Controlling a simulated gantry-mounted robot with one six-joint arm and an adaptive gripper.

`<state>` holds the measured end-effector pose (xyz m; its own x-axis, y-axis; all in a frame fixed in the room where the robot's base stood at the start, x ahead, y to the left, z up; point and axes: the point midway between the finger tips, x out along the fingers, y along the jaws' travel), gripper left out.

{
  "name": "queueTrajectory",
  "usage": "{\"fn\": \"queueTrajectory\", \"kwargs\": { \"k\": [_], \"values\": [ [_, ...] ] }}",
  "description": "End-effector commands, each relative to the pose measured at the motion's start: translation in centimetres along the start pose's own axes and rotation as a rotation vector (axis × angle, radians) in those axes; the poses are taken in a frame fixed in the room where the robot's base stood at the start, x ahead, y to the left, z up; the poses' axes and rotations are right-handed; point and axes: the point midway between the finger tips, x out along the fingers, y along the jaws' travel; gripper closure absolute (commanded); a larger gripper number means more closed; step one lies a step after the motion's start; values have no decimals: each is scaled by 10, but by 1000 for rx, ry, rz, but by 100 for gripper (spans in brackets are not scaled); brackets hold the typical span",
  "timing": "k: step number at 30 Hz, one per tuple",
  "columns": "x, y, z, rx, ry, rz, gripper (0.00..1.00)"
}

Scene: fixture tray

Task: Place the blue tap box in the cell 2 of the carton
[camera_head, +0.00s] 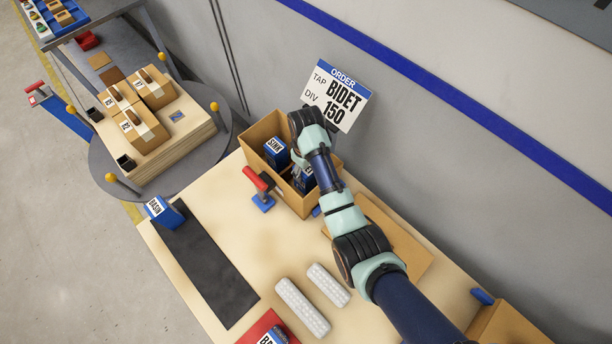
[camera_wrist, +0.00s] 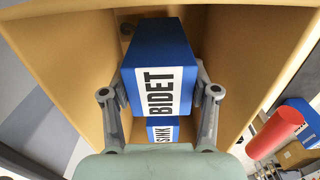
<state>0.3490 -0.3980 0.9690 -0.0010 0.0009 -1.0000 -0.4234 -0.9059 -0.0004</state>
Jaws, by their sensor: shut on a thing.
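A blue box with a white BIDET label (camera_wrist: 158,78) is between the fingers of my gripper (camera_wrist: 160,93), which is shut on it. The box is inside the open tan carton (camera_head: 262,129), between its walls in the wrist view. In the head view the gripper is over the carton's right part, and my arm hides much of the held box. A blue SINK box (camera_head: 276,152) stands in the carton's left part; it also shows below the held box in the wrist view (camera_wrist: 163,131). I cannot tell whether the BIDET box touches the carton floor.
An order sign (camera_head: 337,96) reads TAP BIDET, DIV 150. A red-handled clamp (camera_head: 257,184) stands before the carton. A blue BASIN box (camera_head: 163,211) is at the dark mat's (camera_head: 207,265) far end. White rolls (camera_head: 302,307) lie in front. A turntable (camera_head: 216,143) holds brown cartons.

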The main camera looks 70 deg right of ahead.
Motion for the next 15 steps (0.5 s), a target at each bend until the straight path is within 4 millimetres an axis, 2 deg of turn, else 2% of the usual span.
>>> {"fn": "queueTrajectory", "kwargs": {
  "k": [2,9,15],
  "values": [
    [2,0,0,0,1,1,100],
    [40,0,0,0,1,0,100],
    [41,0,-1,0,3,1,100]
  ]
}}
